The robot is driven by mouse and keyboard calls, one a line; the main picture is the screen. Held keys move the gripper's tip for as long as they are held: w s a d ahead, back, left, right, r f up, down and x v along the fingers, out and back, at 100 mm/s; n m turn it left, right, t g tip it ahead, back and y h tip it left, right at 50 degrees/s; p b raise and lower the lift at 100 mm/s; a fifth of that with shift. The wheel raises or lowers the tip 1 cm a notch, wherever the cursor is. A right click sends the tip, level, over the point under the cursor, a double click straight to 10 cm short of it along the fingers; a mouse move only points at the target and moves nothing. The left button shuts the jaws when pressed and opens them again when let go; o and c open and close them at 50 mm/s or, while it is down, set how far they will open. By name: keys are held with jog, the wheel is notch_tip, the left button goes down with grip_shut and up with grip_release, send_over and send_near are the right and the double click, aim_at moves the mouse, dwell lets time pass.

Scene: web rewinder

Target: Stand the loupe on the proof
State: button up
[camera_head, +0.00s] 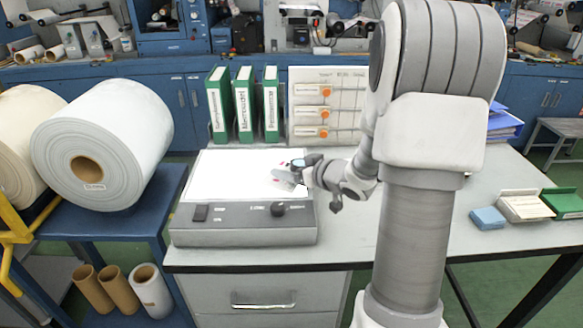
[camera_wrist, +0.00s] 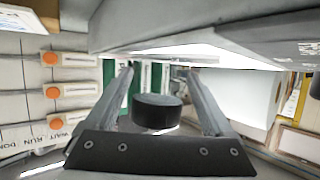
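The loupe (camera_wrist: 157,112), a short black cylinder, sits between the two fingers of my gripper (camera_wrist: 161,70) in the wrist view, which is turned upside down. The gripper is closed around it and holds it clear of the light table. Exact finger contact is hard to see. In the head view my gripper (camera_head: 299,164) is above the right part of the light table's bright top. The proof (camera_head: 284,184), a pale sheet with red marks, lies on that top below the gripper and is partly covered by it. The loupe is not distinct in the head view.
The light table (camera_head: 243,222) has a black knob (camera_head: 278,209) on its front panel. Green binders (camera_head: 244,104) and a board with orange-dotted tags (camera_head: 345,75) stand behind it. A blue block (camera_head: 487,219) and small trays are at right. A large roll (camera_head: 125,130) stands left.

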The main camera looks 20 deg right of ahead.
jog(key=shift+r, duration=0.3)
jog(key=p+v, duration=0.3)
jog(key=v, duration=0.9)
jog(key=shift+f, duration=0.2)
